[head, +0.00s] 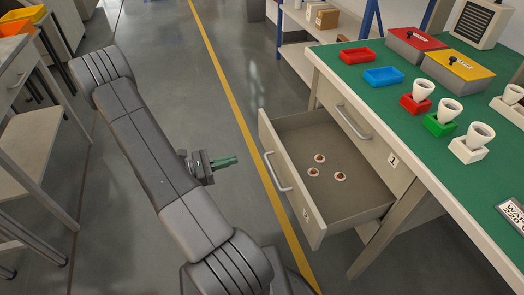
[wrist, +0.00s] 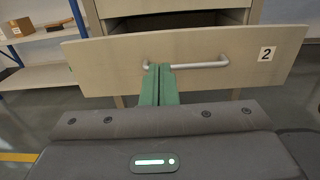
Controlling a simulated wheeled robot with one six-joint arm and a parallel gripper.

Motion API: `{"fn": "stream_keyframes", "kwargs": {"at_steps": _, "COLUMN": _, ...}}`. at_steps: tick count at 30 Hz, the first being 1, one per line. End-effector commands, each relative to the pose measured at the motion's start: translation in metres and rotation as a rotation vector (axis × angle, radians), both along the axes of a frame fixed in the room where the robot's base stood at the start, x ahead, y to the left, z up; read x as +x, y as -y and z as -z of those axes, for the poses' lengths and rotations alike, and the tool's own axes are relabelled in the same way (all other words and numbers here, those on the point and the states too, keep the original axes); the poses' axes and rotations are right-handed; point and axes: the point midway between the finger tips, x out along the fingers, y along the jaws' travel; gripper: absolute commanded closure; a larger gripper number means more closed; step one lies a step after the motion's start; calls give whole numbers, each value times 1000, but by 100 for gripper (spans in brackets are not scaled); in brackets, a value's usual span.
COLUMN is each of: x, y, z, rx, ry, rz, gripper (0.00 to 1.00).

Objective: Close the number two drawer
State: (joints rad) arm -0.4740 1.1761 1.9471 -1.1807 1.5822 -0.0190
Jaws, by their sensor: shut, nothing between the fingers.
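The number two drawer (head: 290,195) is pulled open below the number one drawer (head: 365,140) of the green-topped bench. Several small round pale pieces with brown centres (head: 318,158) lie inside it. In the wrist view its front panel (wrist: 110,70) carries a "2" label and a bar handle (wrist: 200,65). My gripper (head: 232,160) is in the aisle left of the drawer front, apart from it in the head view. Its green fingers (wrist: 160,85) are shut and empty, pointing at the panel near the handle's left end.
A shelf with cartons (head: 327,18) stands behind. The floor left of the drawer, with a yellow line (head: 235,85), is clear apart from my arm.

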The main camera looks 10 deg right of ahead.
Motion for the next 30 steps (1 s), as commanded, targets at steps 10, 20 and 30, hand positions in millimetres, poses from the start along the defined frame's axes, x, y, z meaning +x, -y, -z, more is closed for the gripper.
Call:
{"fn": "stream_keyframes", "kwargs": {"at_steps": 10, "x": 2, "y": 49, "z": 1, "rx": 4, "ry": 1, "rz": 10, "gripper": 100}}
{"fn": "stream_keyframes", "kwargs": {"at_steps": 20, "x": 6, "y": 96, "z": 1, "rx": 4, "ry": 1, "rz": 10, "gripper": 100}}
{"fn": "stream_keyframes", "kwargs": {"at_steps": 30, "x": 9, "y": 130, "z": 0, "rx": 4, "ry": 3, "rz": 7, "gripper": 100}}
